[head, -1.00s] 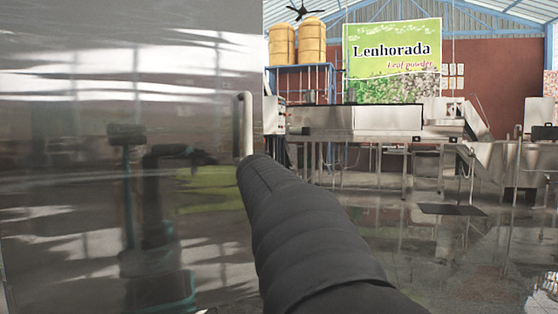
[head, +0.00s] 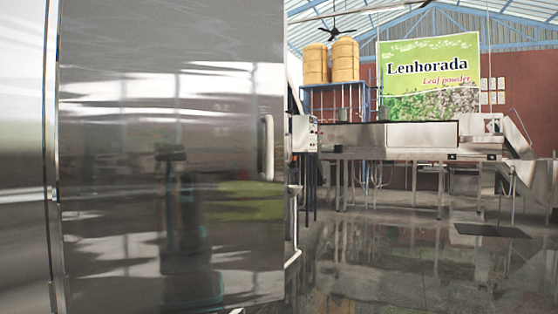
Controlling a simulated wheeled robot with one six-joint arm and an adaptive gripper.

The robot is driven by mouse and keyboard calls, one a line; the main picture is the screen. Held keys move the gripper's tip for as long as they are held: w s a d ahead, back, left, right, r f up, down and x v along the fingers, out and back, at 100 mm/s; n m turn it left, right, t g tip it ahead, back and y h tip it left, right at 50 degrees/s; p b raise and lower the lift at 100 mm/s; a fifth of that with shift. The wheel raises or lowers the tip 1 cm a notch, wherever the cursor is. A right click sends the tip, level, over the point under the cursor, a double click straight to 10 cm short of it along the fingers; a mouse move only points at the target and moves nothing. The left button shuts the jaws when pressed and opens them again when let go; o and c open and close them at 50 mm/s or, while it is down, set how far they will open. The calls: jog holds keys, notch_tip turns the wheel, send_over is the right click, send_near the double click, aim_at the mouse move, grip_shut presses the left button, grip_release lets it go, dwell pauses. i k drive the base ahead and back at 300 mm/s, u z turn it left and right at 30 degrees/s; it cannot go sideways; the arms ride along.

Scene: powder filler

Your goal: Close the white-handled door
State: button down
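The door (head: 130,130) is a large shiny steel panel filling the left half of the head view. Its pale, upright handle (head: 267,147) is near the panel's right edge. The panel's left edge (head: 52,160) shows as a bright vertical strip beside another steel surface. The frame does not clearly show whether the door is fully shut or ajar. A blurred, dark reflection with a teal base shows in the door.
A pale bent bar (head: 293,258) is low beside the door's right edge. The wet-looking floor (head: 390,260) to the right is largely open, with a dark mat (head: 490,230) on it. Steel machinery (head: 400,138) stands further back, below a green sign (head: 430,65).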

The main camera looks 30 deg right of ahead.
aim_at(172, 113)
jog(key=u, duration=0.05)
jog(key=k, duration=0.75)
jog(key=z, duration=0.75)
jog(key=i, duration=1.2)
jog(key=u, duration=0.55)
